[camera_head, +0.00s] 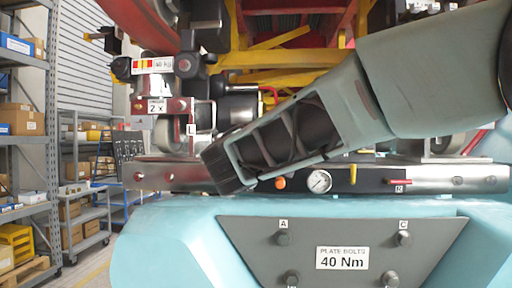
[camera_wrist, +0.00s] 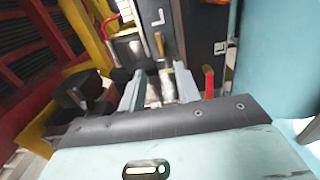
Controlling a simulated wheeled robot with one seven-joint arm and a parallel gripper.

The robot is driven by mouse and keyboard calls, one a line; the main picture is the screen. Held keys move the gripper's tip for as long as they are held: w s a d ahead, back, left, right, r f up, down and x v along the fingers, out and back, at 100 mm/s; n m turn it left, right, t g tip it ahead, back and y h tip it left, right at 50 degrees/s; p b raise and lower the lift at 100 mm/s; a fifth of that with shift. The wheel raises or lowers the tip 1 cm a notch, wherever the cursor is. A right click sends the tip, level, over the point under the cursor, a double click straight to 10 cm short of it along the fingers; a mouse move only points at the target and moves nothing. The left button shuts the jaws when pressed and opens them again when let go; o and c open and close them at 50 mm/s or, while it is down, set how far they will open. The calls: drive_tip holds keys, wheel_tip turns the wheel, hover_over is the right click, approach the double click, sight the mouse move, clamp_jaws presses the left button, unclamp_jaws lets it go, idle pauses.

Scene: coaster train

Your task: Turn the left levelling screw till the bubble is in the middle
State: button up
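In the wrist view my gripper (camera_wrist: 158,88) has its two grey fingers apart. A metallic part shows between and beyond them; I cannot tell whether they touch it. A red lever (camera_wrist: 209,80) stands right of the fingers. In the head view my arm crosses from the right and its dark end is at the steel beam (camera_head: 150,178); the fingertips are not clear there. A red lever (camera_head: 398,181) sits above an R label. I cannot make out the bubble.
A gauge (camera_head: 319,181), orange button (camera_head: 280,183) and yellow handle (camera_head: 352,172) line the beam. Below is a grey plate (camera_head: 250,232) with bolts on a light-blue body. Red and yellow framework stands behind. Shelves (camera_head: 45,150) stand at the left.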

drive_tip(key=w+p, duration=0.3)
drive_tip(key=w, duration=0.2)
drive_tip(key=w+p, duration=0.3)
drive_tip(key=w, duration=0.3)
drive_tip(key=shift+w+d+r, duration=0.2)
drive_tip(key=shift+w, duration=0.1)
drive_tip(key=shift+w+f+p, duration=0.2)
drive_tip(key=shift+w+p, duration=0.4)
drive_tip(key=shift+w, duration=0.2)
clamp_jaws()
